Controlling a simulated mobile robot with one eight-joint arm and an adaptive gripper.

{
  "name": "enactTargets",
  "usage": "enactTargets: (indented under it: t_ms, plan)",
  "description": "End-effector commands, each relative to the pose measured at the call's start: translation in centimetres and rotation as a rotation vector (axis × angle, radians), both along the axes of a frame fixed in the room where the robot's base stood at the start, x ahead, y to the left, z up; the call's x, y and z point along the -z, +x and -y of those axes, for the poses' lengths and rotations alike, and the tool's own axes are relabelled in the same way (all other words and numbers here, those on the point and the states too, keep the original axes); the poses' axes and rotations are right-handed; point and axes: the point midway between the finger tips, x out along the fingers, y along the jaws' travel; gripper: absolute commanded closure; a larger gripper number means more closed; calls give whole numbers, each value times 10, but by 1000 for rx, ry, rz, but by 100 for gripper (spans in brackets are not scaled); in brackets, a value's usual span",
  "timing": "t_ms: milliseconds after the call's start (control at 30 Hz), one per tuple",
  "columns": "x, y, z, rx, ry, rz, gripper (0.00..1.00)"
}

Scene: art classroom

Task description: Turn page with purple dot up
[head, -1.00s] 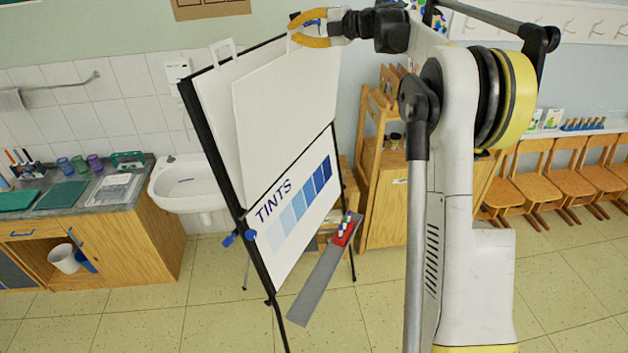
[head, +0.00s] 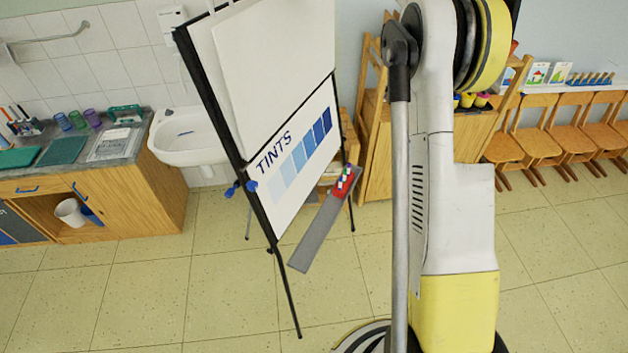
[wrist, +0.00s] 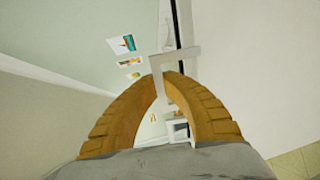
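A flip chart on a black easel (head: 262,222) stands in the middle of the head view. Its lower sheet reads TINTS (head: 303,150) with a row of blue squares. A blank white page (head: 285,70) hangs over its upper part, its top cut off. No purple dot shows. My gripper is out of the head view. A white page surface (wrist: 240,85) is at right.
A grey tray (head: 320,235) with a red marker holder (head: 344,182) juts from the easel's front. A sink (head: 188,138) and counter (head: 95,165) stand at left. Wooden chairs (head: 540,125) line the right wall. The floor in front is clear.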

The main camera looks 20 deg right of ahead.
Motion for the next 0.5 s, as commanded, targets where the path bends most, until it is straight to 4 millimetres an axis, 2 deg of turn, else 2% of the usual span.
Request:
enactTargets:
  t_ms: [500]
  plan:
    - [4,37,-30,0,1,1,100]
